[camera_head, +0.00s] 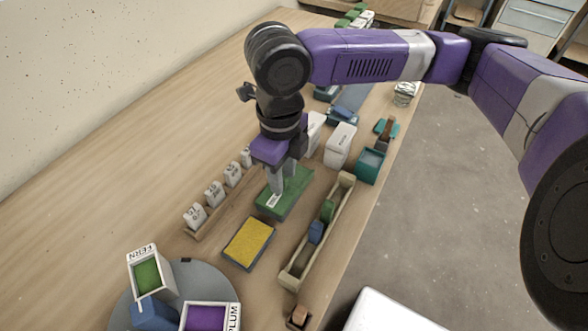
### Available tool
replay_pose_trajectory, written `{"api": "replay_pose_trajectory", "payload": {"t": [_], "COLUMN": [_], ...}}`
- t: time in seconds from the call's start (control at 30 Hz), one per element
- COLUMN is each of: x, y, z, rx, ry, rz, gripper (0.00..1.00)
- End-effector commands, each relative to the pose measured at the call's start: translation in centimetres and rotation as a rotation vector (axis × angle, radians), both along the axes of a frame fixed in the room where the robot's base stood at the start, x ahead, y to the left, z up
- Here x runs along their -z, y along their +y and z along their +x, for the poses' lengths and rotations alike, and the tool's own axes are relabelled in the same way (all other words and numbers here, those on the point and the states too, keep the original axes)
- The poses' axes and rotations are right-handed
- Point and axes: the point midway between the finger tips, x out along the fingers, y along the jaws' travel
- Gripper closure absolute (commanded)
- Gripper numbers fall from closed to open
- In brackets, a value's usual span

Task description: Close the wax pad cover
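A flat yellow pad (248,242) lies in a shallow dark-edged tray on the bench, with its yellow face uncovered. Just beyond it is a flat green panel (296,186) with a white label at its near left corner. I cannot tell whether this panel is the pad's cover or whether it is hinged to the tray. My gripper (283,186) points down over the green panel. Its two grey fingers look parted, with nothing clearly seen between them. Their tips are at or just above the panel; contact cannot be told.
Several white labelled blocks (214,193) stand in a row at left. A long wooden tray (291,274) with blue and green blocks lies at right. A white box (340,146) and teal container (370,166) stand beyond. A grey turntable (205,280) holds glaze buckets in front.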

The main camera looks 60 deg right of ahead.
Motion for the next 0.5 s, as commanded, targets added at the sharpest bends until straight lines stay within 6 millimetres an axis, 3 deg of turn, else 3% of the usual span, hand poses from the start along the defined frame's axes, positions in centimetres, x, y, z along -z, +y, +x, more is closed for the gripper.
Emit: {"api": "replay_pose_trajectory", "payload": {"t": [0.5], "x": [-5.3], "y": [0.0], "z": [0.0], "rx": [0.000], "ry": [0.001], "rz": [0.000], "gripper": [0.67]}}
